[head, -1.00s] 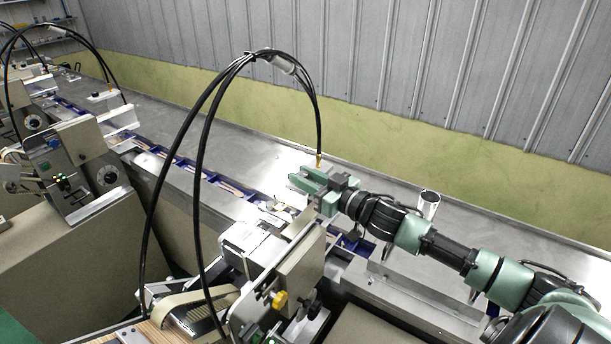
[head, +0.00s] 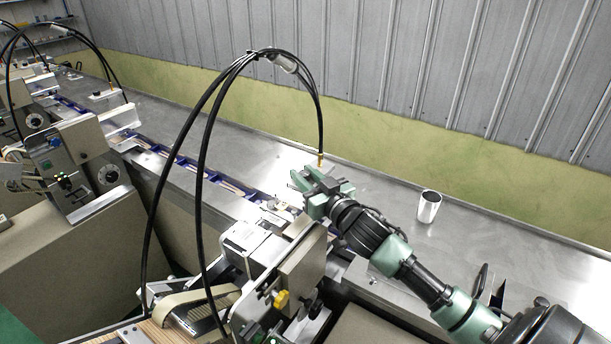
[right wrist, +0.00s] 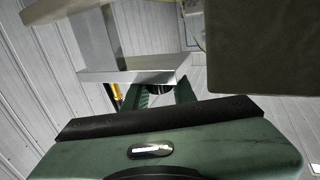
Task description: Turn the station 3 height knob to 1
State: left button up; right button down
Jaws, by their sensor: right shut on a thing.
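My right gripper (head: 309,184) is at the top rear of the nearest station (head: 303,262), below the end of the hanging black cables. In the right wrist view its green fingers (right wrist: 148,94) close on a small dark round thing (right wrist: 157,90), which looks like the height knob; most of it is hidden and no scale or number can be read. In the head view the fingers hide it. A yellow knob (head: 281,299) and a black knob (head: 315,305) sit lower on the station's front. My left gripper is not in view.
Black cables (head: 203,180) arch over the station and come down close to my right gripper. Another station (head: 85,165) stands at the left. A ribbed wall runs behind.

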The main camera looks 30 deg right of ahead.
aim_at(307, 177)
jog(key=c, duration=1.1)
grip_release()
jog(key=shift+w+r, duration=0.15)
jog(key=shift+r, duration=0.1)
jog(key=shift+c, duration=0.2)
jog(key=shift+w+f, duration=0.1)
jog(key=shift+f, duration=0.15)
jog(key=s+b, duration=0.3)
jog(key=s, duration=0.3)
jog(key=shift+s+a+f, duration=0.1)
jog(key=shift+s+f, duration=0.05)
jog(key=shift+s, duration=0.2)
jog(key=shift+s+r, duration=0.2)
jog(key=shift+s, duration=0.3)
